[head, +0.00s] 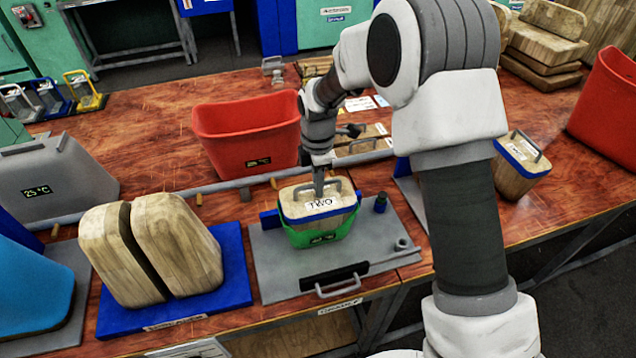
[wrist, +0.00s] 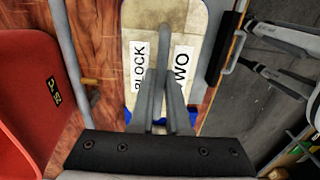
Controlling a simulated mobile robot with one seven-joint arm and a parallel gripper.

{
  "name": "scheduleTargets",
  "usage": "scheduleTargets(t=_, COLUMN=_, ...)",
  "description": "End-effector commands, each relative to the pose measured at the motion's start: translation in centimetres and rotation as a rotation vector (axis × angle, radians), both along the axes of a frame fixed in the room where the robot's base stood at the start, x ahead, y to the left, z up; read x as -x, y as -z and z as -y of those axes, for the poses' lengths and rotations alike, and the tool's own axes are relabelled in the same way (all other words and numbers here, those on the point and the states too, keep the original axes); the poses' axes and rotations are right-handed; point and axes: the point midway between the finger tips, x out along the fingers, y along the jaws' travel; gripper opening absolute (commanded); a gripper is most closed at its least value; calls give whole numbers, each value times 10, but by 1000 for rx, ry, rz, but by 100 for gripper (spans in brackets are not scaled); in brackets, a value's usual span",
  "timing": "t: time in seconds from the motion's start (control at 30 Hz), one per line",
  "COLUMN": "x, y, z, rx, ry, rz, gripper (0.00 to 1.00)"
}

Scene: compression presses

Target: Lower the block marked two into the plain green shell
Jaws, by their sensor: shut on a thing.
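The block marked two (head: 335,207) is wooden with a blue band, a grey top handle and a "TWO" label. It sits upright with its lower part inside the green shell (head: 318,236), and its blue band shows above the green rim. I cannot tell whether it rests on the shell's bottom. The shell stands on a grey plate (head: 280,283). My gripper (head: 319,190) points down from above and is shut on the block's handle. In the wrist view, my gripper (wrist: 160,85) covers part of the handle and the block's labelled top (wrist: 163,22); the shell is hidden there.
A red bin (head: 245,130) stands behind the shell. Two wooden halves (head: 180,245) stand on a blue base to the left. Another handled block (head: 517,170) is at right, past my arm. A small dark blue knob (head: 380,203) is close by the shell's right.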

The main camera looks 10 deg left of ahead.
Motion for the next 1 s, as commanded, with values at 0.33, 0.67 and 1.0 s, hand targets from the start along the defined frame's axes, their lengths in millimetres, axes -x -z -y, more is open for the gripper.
scheduleTargets(t=0.33, x=-1, y=2, z=0, rx=-1, ry=0, rz=2, gripper=41)
scheduleTargets(t=0.67, x=1, y=3, z=0, rx=1, ry=0, rz=-2, gripper=49)
scheduleTargets(t=1.0, x=-2, y=-46, z=0, rx=-3, ry=0, rz=5, gripper=49)
